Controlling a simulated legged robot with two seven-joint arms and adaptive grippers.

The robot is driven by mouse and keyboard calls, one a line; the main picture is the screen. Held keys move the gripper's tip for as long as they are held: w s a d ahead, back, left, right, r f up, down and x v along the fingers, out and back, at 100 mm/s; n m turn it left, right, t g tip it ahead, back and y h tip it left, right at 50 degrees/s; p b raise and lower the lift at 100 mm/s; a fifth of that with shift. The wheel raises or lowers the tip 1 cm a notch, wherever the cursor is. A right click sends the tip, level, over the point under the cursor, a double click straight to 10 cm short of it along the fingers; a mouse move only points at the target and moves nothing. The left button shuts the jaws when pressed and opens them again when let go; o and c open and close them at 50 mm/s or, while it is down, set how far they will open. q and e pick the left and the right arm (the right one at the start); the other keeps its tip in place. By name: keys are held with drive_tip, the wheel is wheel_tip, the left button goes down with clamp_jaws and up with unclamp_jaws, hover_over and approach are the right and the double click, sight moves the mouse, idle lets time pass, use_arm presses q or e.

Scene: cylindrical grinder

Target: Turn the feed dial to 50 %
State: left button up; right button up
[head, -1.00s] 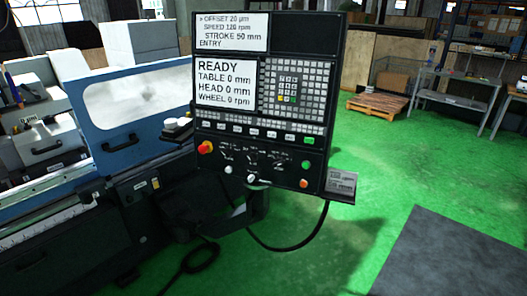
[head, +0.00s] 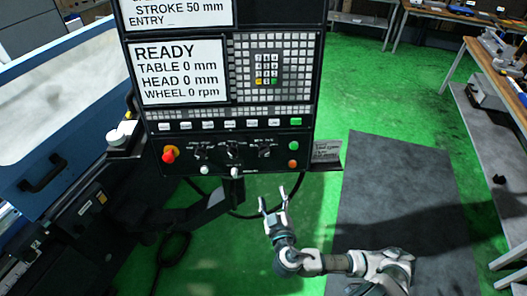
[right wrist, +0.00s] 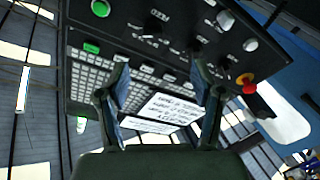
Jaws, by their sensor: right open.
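The black control panel (head: 225,80) stands in front of me, with a row of three small black dials below its keys: left dial (head: 203,152), middle dial (head: 234,150) and right dial (head: 265,150). In the right wrist view the panel appears turned over, with the dial nearest the green button (right wrist: 152,29) beyond my open fingers (right wrist: 159,72). My left gripper is out of view.
A red emergency knob (head: 168,155) sits at the panel's lower left; green (head: 294,145) and orange (head: 293,163) buttons sit at its right. A small plate (head: 325,152) juts out at the right edge. A dark mat (head: 400,190) covers the floor at right.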

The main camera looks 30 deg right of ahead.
drive_tip(key=r, duration=0.2)
drive_tip(key=b, duration=1.1)
approach(265, 155)
drive_tip(key=p+x, duration=0.1)
drive_tip(key=x, duration=0.7)
drive_tip(key=shift+w+d+f+p, duration=0.1)
drive_tip(key=shift+w+d+p, duration=0.15)
drive_tip(key=shift+w+p, duration=0.05)
drive_tip(key=shift+w, duration=0.45)
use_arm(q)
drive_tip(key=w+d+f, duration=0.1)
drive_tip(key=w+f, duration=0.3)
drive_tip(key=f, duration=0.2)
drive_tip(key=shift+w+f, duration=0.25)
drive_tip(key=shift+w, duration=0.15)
use_arm(e)
drive_tip(key=shift+a, duration=0.1)
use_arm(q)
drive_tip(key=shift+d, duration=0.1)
use_arm(e)
drive_tip(key=shift+c, duration=0.2)
drive_tip(key=c, duration=1.1)
